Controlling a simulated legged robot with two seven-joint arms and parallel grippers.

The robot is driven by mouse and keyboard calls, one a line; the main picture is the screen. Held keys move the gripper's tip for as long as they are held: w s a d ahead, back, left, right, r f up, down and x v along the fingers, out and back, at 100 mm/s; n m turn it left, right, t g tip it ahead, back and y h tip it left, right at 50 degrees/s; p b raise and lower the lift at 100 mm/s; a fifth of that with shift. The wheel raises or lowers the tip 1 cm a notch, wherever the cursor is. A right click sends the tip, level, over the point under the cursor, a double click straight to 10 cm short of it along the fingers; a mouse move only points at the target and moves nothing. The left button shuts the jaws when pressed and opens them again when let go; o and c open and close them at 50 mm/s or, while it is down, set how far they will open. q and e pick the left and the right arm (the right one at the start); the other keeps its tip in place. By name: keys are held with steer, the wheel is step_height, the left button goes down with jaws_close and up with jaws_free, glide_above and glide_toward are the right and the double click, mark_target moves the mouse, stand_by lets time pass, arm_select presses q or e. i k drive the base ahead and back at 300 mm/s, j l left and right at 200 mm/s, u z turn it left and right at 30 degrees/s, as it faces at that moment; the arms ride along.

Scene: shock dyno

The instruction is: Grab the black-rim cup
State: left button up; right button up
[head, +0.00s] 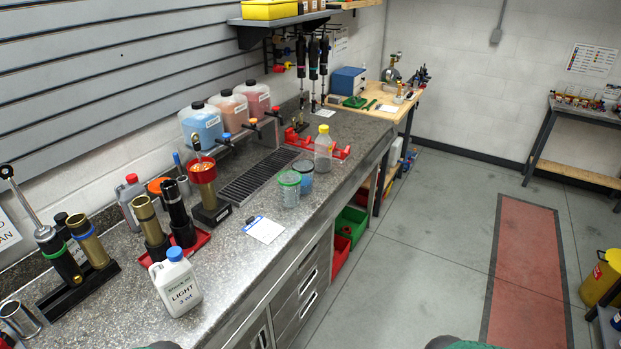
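Two clear cups stand side by side on the speckled grey counter, right of the drain grate. The nearer cup (289,190) has a green rim. The cup behind it (306,181) looks bluish and its rim looks dark; it is partly hidden by the green-rim cup. It may be the black-rim cup, but it is too small to be sure. Neither of my grippers is in view; only dark rounded shapes show at the bottom edge.
A clear bottle with a yellow cap (323,150) stands just behind the cups. A clipboard (264,230) lies in front of them. A white LIGHT bottle (176,284) and a red funnel stand (206,190) are at left. The floor (410,255) beside the counter is clear.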

mark_target(305, 167)
steer(key=z, duration=1)
steer(key=i, duration=2.25)
steer(key=i+u, duration=0.2)
steer(key=i, duration=0.25)
steer(key=i+l+u, duration=0.15)
steer(key=i, duration=0.25)
steer(key=i+l+u, duration=0.2)
steer(key=i, duration=0.25)
steer(key=i+l+u, duration=0.15)
steer(key=i, duration=0.25)
steer(key=i+u, duration=0.1)
steer(key=u, duration=0.8)
steer(key=i+u, duration=0.15)
steer(key=u, duration=0.3)
steer(key=l+u, duration=0.15)
steer(key=u, duration=0.3)
steer(key=i+l+u, duration=0.1)
steer(key=u, duration=0.35)
steer(key=l+u, duration=0.1)
steer(key=u, duration=0.35)
steer(key=l+u, duration=0.15)
steer(key=u, duration=0.3)
steer(key=i, duration=0.05)
